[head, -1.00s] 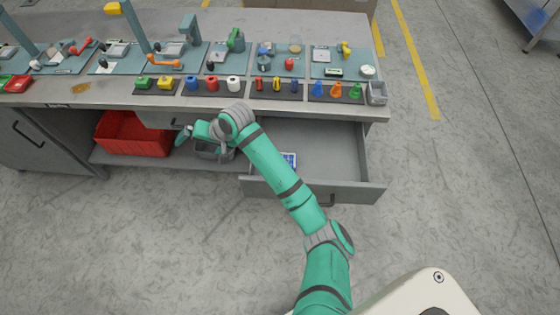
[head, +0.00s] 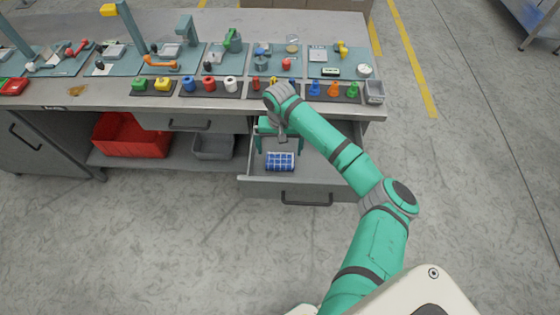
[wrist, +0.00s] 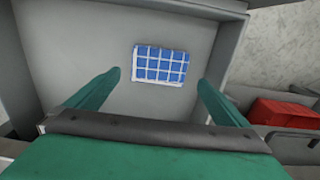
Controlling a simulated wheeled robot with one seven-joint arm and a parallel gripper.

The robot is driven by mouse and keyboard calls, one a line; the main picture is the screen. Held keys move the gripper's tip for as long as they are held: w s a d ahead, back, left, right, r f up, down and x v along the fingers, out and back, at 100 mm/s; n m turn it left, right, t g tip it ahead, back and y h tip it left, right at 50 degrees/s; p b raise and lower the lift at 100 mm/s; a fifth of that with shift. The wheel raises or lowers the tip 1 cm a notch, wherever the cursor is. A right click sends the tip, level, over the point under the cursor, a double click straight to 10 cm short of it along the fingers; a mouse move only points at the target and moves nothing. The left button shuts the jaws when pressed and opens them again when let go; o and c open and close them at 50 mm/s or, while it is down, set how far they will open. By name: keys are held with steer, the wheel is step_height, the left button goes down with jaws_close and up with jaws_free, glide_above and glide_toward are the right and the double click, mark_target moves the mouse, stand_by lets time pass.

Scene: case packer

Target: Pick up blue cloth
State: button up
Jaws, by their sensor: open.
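The blue cloth (head: 280,161) is folded, with a white grid pattern, and lies on the floor of the open drawer (head: 325,172) near its left front. My gripper (head: 279,142) is over the drawer, just behind the cloth in the head view. In the wrist view, the cloth (wrist: 161,64) lies ahead of my gripper (wrist: 158,80), roughly between the lines of its two spread green fingers. The fingers are open and empty, and do not touch the cloth.
The drawer's walls stand around the cloth, with its front panel (head: 262,191) closest. The workbench top (head: 200,103) above holds several small parts. A red bin (head: 131,136) and a grey bin (head: 213,146) sit on the shelf to the left.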

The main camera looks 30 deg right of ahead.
mark_target(280, 160)
steer(key=shift+s+f, duration=0.2)
steer(key=shift+f, duration=2.8)
steer(key=c, duration=0.9)
